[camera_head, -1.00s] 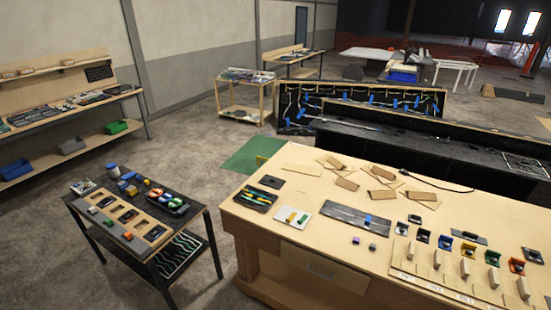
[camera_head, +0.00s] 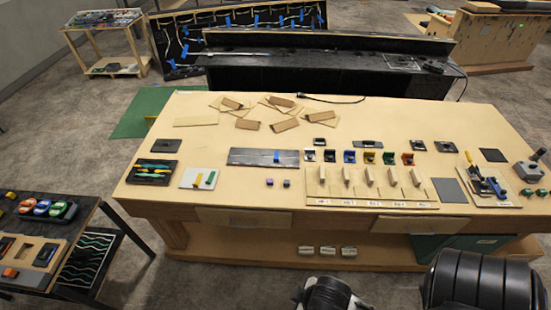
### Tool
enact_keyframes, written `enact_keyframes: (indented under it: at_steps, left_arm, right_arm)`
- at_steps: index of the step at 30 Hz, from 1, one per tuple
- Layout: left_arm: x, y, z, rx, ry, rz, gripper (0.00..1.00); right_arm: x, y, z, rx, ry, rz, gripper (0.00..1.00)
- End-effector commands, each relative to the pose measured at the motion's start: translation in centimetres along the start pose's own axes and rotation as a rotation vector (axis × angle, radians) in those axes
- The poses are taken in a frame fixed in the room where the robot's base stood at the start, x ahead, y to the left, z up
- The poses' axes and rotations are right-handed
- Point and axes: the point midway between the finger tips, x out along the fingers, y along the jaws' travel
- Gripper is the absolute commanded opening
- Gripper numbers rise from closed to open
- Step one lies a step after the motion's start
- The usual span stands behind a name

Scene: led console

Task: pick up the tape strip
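A small blue strip, which looks like tape, (camera_head: 277,156) lies across a flat dark panel (camera_head: 250,157) near the middle of the light wooden workbench (camera_head: 300,110). More blue pieces (camera_head: 185,51) are on the upright dark wiring board (camera_head: 165,35) behind the bench; I cannot tell whether they are tape. No gripper fingers show in the head view. Dark rounded parts, which may be my own arms, cut into the bottom edge at the middle and right.
A white card (camera_head: 198,179) and a dark tray of tools (camera_head: 153,171) lie left of the panel. A wooden rack with upright pieces (camera_head: 322,190) stands right. Cardboard pieces (camera_head: 246,124) lie behind. A dark side table (camera_head: 75,215) stands left.

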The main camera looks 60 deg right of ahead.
Motion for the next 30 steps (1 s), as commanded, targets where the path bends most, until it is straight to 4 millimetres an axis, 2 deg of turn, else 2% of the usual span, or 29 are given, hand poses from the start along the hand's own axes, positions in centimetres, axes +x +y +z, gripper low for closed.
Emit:
enact_keyframes:
  at_steps: [8,25,30]
  left_arm:
    - [-0.02,0.16,-0.04,-0.002,0.001,0.004,0.37]
    - [-0.06,0.55,-0.21,-0.013,0.005,0.014,0.37]
    - [-0.05,0.43,-0.19,-0.009,0.005,0.011,0.37]
  right_arm:
    - [0.01,0.03,-0.02,0.001,0.0,0.001,0.01]
    - [0.0,0.12,-0.12,0.002,0.003,0.002,0.56]
    - [0.0,0.15,-0.12,0.001,0.003,0.003,0.56]
